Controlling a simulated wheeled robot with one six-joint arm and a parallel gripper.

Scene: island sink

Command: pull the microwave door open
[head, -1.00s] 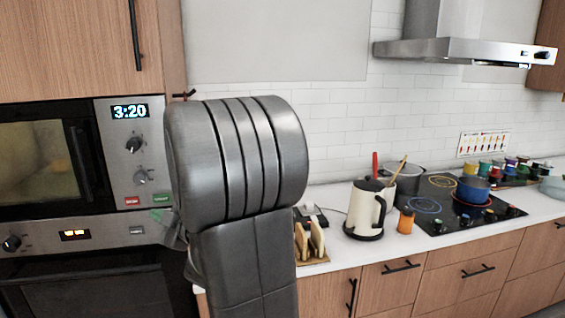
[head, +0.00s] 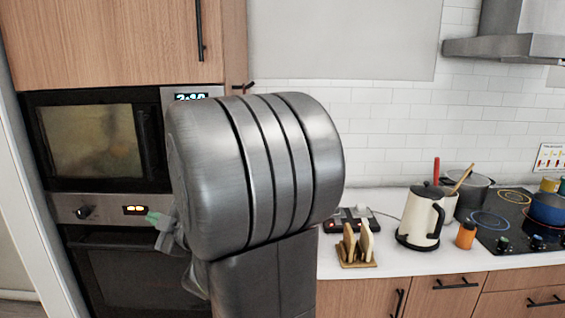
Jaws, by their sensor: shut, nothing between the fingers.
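The microwave (head: 95,140) is built into the wood cabinet at the left, and its dark glass door looks closed. Its dark vertical handle (head: 148,140) is at the door's right side. My arm hides most of the control panel to the right of the handle; only part of the clock display (head: 190,97) shows. My gripper (head: 153,217) is in front of the oven's control strip, below the microwave door and apart from the handle in the picture. Its greenish tips are shut and empty; much of it is hidden behind my arm.
An oven (head: 135,275) with a knob and a lit display sits under the microwave. The counter (head: 400,262) at the right holds a toast rack (head: 357,245), a cream kettle (head: 421,218), an orange jar (head: 466,235) and a hob with pots.

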